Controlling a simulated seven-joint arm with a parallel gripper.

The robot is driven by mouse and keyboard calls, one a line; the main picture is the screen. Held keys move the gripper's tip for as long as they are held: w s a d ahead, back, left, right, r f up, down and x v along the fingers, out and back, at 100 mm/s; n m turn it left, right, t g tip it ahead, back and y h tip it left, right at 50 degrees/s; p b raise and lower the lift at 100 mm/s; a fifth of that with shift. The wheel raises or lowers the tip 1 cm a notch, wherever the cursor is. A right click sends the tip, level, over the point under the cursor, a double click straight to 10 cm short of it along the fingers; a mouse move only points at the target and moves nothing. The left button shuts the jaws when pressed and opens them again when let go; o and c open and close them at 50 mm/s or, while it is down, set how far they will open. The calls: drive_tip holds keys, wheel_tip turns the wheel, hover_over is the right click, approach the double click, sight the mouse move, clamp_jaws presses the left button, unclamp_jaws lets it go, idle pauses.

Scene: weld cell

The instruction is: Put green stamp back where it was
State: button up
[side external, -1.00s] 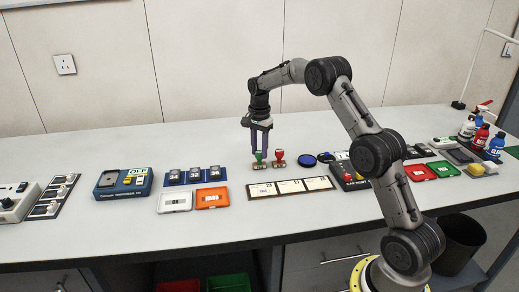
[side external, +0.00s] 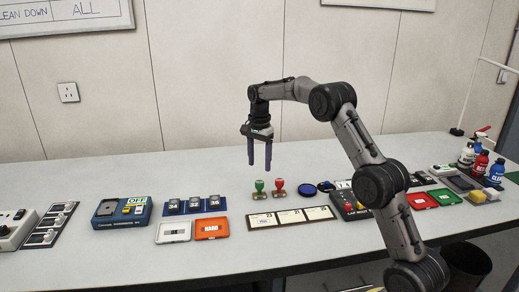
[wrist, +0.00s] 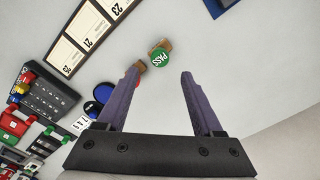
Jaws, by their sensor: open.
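The green stamp (side external: 259,188) stands upright on the table, just left of the red stamp (side external: 278,187). In the wrist view the green stamp (wrist: 159,58) shows its round green top marked PASS, beyond and between my fingertips. The red stamp is mostly hidden there behind a finger. My gripper (side external: 259,168) is open and empty, raised above the stamps and apart from them. Its two purple fingers also show in the wrist view (wrist: 160,75).
A strip of cards (side external: 291,217) lies in front of the stamps. A round blue pad (side external: 308,190) is to their right, beside a control box (side external: 350,205). Orange (side external: 211,228) and white (side external: 174,231) trays lie to the left. The table behind the stamps is clear.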

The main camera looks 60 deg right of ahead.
drive_tip(key=s+a+r+n+t, duration=0.1)
drive_tip(key=s+a+r+n, duration=0.45)
drive_tip(key=r, duration=0.75)
drive_tip(key=s+a+r+n+t, duration=0.2)
drive_tip(key=s+a+r+n, duration=0.1)
drive_tip(key=s+a, duration=0.6)
drive_tip(key=s+a+f+n+t, duration=0.1)
drive_tip(key=s+a+f+n, duration=0.1)
drive_tip(key=s, duration=0.4)
drive_tip(key=s+a+f+n, duration=0.3)
drive_tip(key=s+n, duration=0.1)
drive_tip(key=s, duration=0.3)
drive_tip(key=s+a+f+n+t, duration=0.1)
drive_tip(key=s+a+f+n, duration=0.1)
drive_tip(key=s, duration=0.4)
drive_tip(key=shift+s+a+f+n+t, duration=0.3)
drive_tip(key=shift+s+a+f+n, duration=0.1)
drive_tip(key=shift+n, duration=0.35)
